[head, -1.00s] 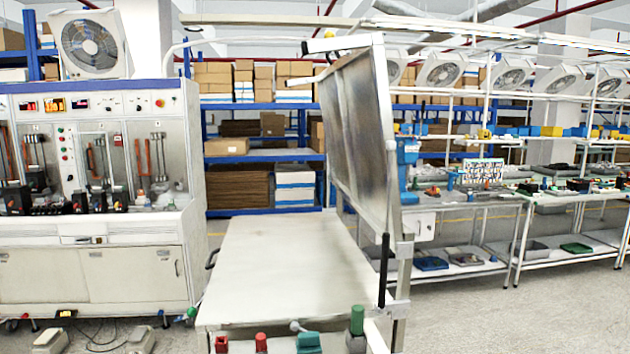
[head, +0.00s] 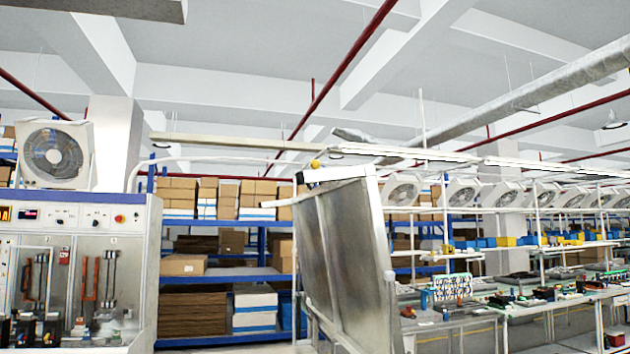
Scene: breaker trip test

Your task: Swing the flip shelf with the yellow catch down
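The flip shelf (head: 345,262) is a grey metal panel in a pale frame, right of the middle in the head view. It stands up close to vertical, its broad face turned to the left. The yellow catch (head: 315,164) is a small round knob at its top left corner, beside a black piece. The lower end of the shelf is cut off by the bottom of the view. Neither of my grippers shows.
A test cabinet (head: 80,228) with a fan (head: 56,153) on top stands at the left. Blue racks (head: 228,272) with cardboard boxes stand behind. Workbenches (head: 470,320) with parts and a row of fans run along the right. The space above the shelf looks clear.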

